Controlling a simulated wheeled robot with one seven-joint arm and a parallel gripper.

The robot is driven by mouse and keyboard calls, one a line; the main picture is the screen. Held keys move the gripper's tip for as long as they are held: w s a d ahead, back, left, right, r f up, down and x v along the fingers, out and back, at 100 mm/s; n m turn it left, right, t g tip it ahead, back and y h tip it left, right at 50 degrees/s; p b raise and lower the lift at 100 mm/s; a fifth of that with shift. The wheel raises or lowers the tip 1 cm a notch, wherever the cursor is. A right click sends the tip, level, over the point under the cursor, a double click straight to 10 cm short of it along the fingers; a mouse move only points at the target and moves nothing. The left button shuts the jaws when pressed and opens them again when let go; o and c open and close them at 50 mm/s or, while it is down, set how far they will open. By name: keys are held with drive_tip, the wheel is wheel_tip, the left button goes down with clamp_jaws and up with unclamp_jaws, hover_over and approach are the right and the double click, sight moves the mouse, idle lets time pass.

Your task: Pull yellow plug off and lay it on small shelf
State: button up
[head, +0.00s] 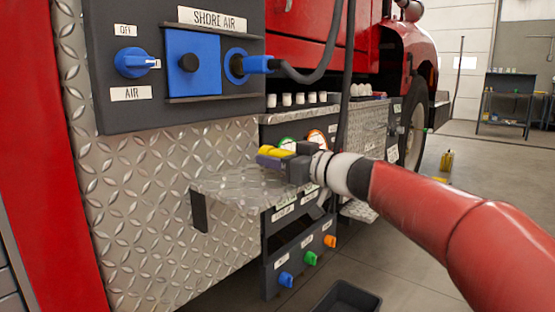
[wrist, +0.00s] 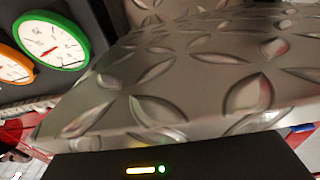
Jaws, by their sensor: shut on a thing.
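The yellow plug (head: 277,151) is at the end of my gripper (head: 268,158), which is shut on it. In the head view the plug is over the far right part of the small diamond-plate shelf (head: 235,190). I cannot tell whether it touches the shelf top. In the wrist view the shelf (wrist: 190,75) fills most of the picture, close up. The plug and fingertips do not show there; only a dark part of my gripper runs along the bottom.
A blue plug (head: 258,64) with a dark cable sits in the SHORE AIR panel (head: 180,110) above. Green-rimmed (wrist: 50,42) and orange-rimmed gauges (wrist: 12,65) are beside the shelf. Coloured valve knobs (head: 309,258) are below. A dark tray (head: 345,298) is on the floor.

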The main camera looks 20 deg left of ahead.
drive_tip(key=shift+f, duration=0.25)
drive_tip(key=o, duration=1.4)
drive_tip(key=shift+d, duration=0.1)
